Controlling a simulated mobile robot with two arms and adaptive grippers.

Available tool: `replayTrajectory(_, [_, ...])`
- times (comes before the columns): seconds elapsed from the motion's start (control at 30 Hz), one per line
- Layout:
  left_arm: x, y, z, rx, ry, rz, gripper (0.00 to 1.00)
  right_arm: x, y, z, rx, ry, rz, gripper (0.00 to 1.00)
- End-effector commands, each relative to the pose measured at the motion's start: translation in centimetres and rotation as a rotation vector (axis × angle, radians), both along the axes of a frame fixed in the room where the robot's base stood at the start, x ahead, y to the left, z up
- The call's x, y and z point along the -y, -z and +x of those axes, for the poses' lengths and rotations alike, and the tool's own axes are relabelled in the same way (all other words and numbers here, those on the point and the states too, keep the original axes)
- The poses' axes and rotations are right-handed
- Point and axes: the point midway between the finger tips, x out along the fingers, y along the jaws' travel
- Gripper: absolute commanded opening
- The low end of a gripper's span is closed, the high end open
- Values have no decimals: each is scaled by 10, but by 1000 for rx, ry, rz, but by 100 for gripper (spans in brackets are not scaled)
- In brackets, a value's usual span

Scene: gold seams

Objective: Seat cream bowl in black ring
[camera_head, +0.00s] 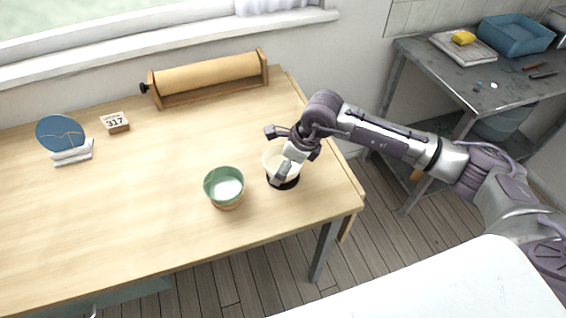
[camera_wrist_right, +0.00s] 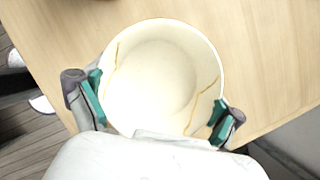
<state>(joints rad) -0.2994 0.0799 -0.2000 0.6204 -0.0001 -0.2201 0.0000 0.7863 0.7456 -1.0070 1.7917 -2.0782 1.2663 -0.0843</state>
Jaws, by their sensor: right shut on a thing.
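The cream bowl (camera_head: 269,160), with gold seams inside, is held upright by my right gripper (camera_head: 285,162) near the right end of the wooden table. The black ring (camera_head: 287,184) shows as a dark band directly below the bowl; I cannot tell whether the bowl rests in it or hovers just above. In the right wrist view the bowl (camera_wrist_right: 155,80) fills the middle, with a teal-padded finger against each side; the ring is hidden there. My left gripper is not in view.
A green bowl (camera_head: 222,180) stands in a tan ring (camera_head: 229,205) just left of the cream bowl. A paper roll holder (camera_head: 208,76), a small 317 card (camera_head: 115,121) and a blue plate on a stand (camera_head: 60,132) sit farther back. The table's left-front area is clear.

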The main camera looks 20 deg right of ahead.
Motion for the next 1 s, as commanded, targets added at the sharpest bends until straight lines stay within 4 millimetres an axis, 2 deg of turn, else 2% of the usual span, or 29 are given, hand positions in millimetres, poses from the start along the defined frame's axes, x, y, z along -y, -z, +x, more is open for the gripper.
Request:
replayTrajectory(0.6, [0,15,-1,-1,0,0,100,0,17,0,1,0,1,51])
replayTrajectory(0.8, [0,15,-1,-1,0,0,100,0,16,0,1,0,1,51])
replayTrajectory(0.83, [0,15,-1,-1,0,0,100,0,16,0,1,0,1,95])
replayTrajectory(0.87, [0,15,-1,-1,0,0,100,0,16,0,1,0,1,100])
replayTrajectory(1.0, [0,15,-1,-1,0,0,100,0,16,0,1,0,1,100])
